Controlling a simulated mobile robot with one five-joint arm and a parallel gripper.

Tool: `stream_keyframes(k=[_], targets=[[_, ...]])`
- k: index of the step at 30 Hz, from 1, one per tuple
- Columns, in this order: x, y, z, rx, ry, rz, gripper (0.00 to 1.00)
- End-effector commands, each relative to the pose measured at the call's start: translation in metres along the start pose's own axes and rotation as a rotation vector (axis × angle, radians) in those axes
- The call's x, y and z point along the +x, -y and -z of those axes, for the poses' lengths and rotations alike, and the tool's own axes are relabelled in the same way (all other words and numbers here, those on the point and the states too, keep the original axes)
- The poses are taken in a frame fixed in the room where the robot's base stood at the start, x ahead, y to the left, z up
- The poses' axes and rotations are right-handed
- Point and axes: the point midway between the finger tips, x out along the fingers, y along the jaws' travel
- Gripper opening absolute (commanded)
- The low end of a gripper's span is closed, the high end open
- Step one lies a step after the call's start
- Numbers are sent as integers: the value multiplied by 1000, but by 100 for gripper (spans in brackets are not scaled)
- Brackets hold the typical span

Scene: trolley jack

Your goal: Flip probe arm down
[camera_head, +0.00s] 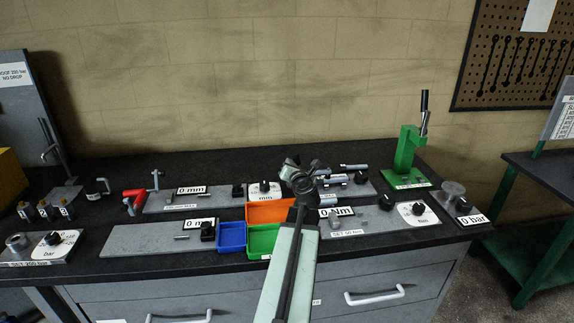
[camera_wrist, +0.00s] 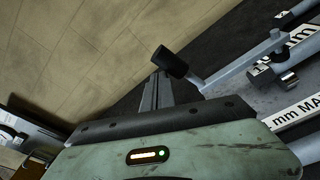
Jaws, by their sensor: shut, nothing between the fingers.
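In the wrist view, a grey bar with a black cylindrical grip (camera_wrist: 170,62) sticks out from a grey fixture, raised and tilted; it looks like the probe arm. My gripper (camera_wrist: 156,80) has its two fingers together, with nothing between them. The fingertips appear just below and left of the black grip; contact is not clear. In the head view my gripper (camera_head: 292,163) is over the back middle of the bench, and its fingers are hard to make out. I cannot tell for certain which bench fixture there is the probe arm.
Orange (camera_head: 270,213), blue (camera_head: 231,237) and green (camera_head: 262,240) bins stand at the bench's front middle. A green press (camera_head: 406,155) stands at the back right, and a red handle (camera_head: 134,195) is at the left. The back strip along the wall is largely clear.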

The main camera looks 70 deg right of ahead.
Motion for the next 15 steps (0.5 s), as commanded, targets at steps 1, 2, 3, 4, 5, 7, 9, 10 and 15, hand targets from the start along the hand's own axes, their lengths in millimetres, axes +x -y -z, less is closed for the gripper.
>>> stream_keyframes(k=[1, 2, 3, 4, 5, 7, 9, 10, 15], targets=[[0, 0, -2, 0, 0, 0, 0], [0, 1, -3, 0, 0, 0, 0], [0, 1, -4, 0, -1, 0, 0], [0, 1, -4, 0, -1, 0, 0], [0, 2, -5, 0, -1, 0, 0], [-1, 2, -6, 0, -1, 0, 0], [-1, 3, -6, 0, 0, 1, 0], [-1, 3, -7, 0, 0, 1, 0], [-1, 4, -8, 0, 2, 3, 0]])
